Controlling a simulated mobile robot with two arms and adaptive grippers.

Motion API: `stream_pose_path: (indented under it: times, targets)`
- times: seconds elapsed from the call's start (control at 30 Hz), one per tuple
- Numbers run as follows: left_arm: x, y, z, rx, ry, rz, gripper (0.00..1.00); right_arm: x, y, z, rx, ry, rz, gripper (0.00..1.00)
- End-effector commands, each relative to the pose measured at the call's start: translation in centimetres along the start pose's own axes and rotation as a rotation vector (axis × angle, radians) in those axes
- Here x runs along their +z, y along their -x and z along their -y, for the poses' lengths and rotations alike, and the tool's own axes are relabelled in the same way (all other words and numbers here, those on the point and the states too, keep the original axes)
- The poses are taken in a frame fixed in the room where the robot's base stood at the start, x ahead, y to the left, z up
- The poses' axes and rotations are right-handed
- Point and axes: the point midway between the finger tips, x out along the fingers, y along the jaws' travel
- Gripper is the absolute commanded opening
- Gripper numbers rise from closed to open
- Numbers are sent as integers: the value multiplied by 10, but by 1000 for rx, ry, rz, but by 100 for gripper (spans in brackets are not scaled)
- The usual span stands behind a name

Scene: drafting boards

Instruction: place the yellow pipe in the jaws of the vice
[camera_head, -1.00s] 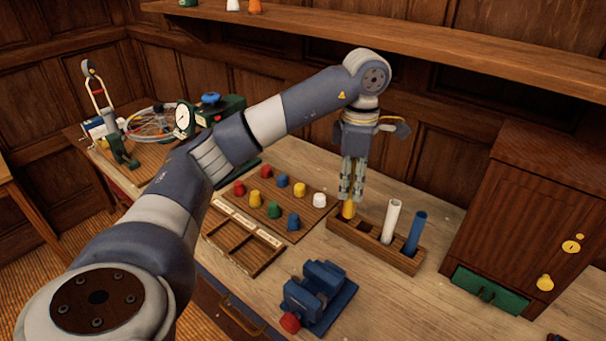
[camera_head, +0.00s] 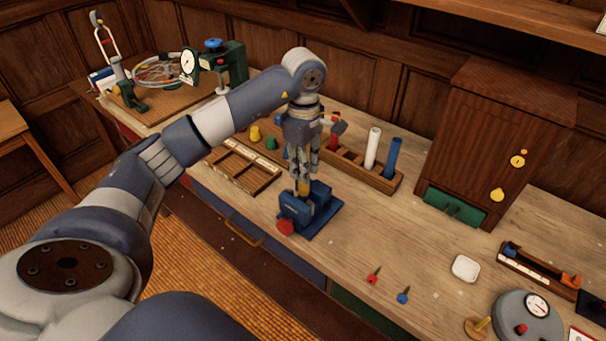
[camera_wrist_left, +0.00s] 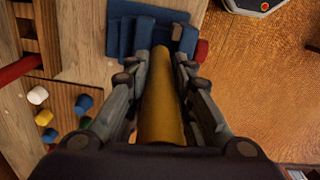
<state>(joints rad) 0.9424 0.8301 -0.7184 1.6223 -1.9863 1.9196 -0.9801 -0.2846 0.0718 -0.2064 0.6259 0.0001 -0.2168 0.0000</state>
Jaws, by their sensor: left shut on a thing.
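My left gripper (camera_head: 304,176) is shut on the yellow pipe (camera_head: 304,187) and holds it roughly upright at the blue vice (camera_head: 322,219). In the left wrist view the yellow pipe (camera_wrist_left: 163,105) runs away from the camera between the two fingers (camera_wrist_left: 163,75). Its far end points at the blue vice (camera_wrist_left: 124,32), by the jaws. I cannot tell whether the pipe's lower end is between the jaws or just above them. The vice has a red knob (camera_head: 285,227) on its front. My right gripper is out of view.
A wooden rack (camera_head: 378,178) behind the vice holds a red pipe (camera_head: 334,132), a white pipe (camera_head: 374,148) and a blue pipe (camera_head: 393,158). A compartment tray (camera_head: 232,168) lies to the left.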

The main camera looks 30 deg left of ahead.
Motion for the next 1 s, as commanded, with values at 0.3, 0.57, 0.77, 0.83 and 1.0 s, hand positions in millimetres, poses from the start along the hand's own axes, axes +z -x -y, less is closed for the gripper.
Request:
stream_pose_path:
  times: [0.3, 0.57, 0.77, 0.83, 1.0]
  targets:
    - [0, -35, 1, -2, 0, 0, 0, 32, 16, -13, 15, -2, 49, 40]
    - [0, -37, 0, -1, 1, 0, 0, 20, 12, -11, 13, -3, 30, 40]
    - [0, -39, 0, -1, 1, 0, 41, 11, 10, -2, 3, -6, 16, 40]
    - [0, -39, 0, -1, 1, 0, 41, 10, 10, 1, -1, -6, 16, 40]
    - [0, -39, 1, -2, 1, 0, 41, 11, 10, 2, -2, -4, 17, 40]
